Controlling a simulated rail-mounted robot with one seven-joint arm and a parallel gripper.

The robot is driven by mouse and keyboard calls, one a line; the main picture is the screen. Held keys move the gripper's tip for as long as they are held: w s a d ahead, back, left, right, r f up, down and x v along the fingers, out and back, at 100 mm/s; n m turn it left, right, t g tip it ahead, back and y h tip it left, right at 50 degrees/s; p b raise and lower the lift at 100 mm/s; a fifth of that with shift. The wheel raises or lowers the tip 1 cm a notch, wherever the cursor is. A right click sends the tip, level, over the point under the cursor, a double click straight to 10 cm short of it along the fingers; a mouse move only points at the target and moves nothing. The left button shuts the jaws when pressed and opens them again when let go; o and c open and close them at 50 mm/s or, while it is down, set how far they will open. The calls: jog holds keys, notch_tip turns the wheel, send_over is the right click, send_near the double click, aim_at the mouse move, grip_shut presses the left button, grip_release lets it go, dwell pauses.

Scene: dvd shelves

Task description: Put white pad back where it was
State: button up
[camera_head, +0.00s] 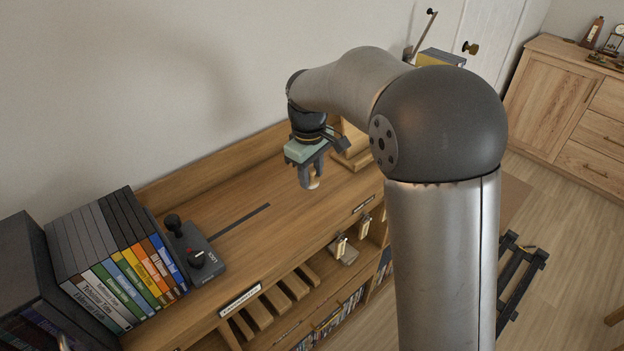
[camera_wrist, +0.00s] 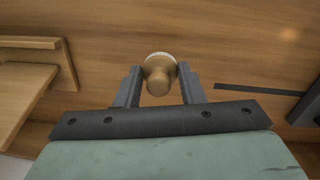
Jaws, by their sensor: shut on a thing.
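My gripper (camera_head: 311,184) is over the wooden shelf top (camera_head: 245,238), pointing down. In the wrist view its two fingers (camera_wrist: 160,72) are shut on a tan rounded knob with a pale, whitish rim (camera_wrist: 159,78). A small part of this piece also shows between the fingers in the head view (camera_head: 315,183). I cannot tell whether it touches the shelf top or hangs just above it. No other white pad can be made out.
A row of upright DVD cases (camera_head: 118,255) stands left of the joystick. A thin dark strip (camera_head: 241,216) lies on the top between joystick and gripper. A wooden stand (camera_head: 355,152) is behind my gripper. Slotted compartments (camera_head: 275,303) are below the front edge.

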aim_at(312, 182)
jog(key=shift+w+d+f, duration=0.1)
jog(key=shift+w+f, duration=0.25)
jog(key=shift+f, duration=0.1)
jog(key=shift+w+f, duration=0.1)
jog(key=shift+f, duration=1.5)
jog(key=shift+f, duration=0.2)
jog(key=o, duration=0.9)
jog(key=shift+r, duration=0.1)
